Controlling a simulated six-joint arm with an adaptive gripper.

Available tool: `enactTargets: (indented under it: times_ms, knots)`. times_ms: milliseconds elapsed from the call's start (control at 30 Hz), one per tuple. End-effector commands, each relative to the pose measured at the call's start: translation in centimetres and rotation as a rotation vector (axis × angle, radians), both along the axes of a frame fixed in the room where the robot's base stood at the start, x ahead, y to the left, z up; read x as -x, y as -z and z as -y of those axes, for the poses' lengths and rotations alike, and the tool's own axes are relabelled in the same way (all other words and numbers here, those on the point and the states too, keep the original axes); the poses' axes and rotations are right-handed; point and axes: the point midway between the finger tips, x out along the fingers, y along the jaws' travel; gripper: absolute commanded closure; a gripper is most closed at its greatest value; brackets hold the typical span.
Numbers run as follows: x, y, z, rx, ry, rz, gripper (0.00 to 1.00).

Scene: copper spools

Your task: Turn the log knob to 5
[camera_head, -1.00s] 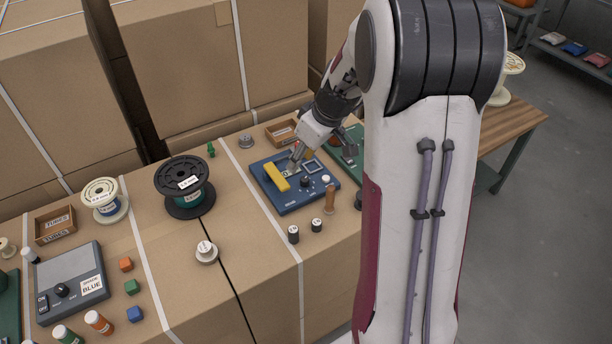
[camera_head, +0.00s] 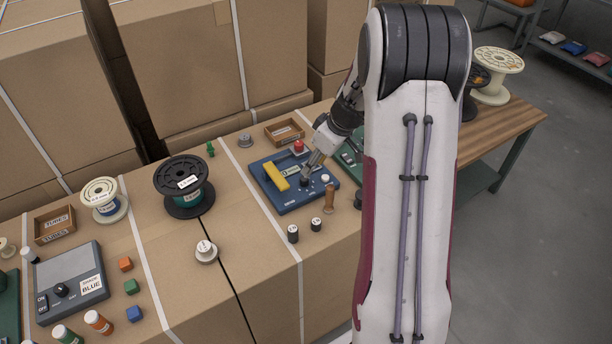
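A blue panel (camera_head: 285,204) lies on the cardboard-topped surface right of centre. It carries a yellow bar (camera_head: 276,177), a pale green display (camera_head: 291,170), a red button (camera_head: 298,147) and a small dark knob (camera_head: 304,184) near its front. The panel's lettering is too small to read, so I cannot confirm the log knob or its setting. My gripper (camera_head: 308,174) points down at the dark knob from above, its fingertips at or very near it. Contact and finger opening cannot be made out. My arm hides the area right of the panel.
Two dark cylinders (camera_head: 292,234) and a brown peg (camera_head: 329,199) stand by the panel's front edge. An open brown box (camera_head: 284,126) sits behind. A black spool (camera_head: 183,207) and a grey switch panel (camera_head: 84,306) are to the left.

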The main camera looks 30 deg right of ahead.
Motion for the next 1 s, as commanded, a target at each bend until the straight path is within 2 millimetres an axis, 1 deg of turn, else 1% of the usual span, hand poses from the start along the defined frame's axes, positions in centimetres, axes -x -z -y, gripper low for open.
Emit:
enactTargets:
  times_ms: [167,267,700,1000]
  knots:
    - [-0.3,0.8,-0.2,0.000,0.000,-0.001,0.66]
    - [-0.6,1.7,-0.3,-0.002,-0.001,-0.003,0.66]
    - [-2.2,5.8,-0.9,-0.001,0.001,0.000,0.66]
    - [-2.7,7.0,-1.2,-0.001,0.000,0.000,0.66]
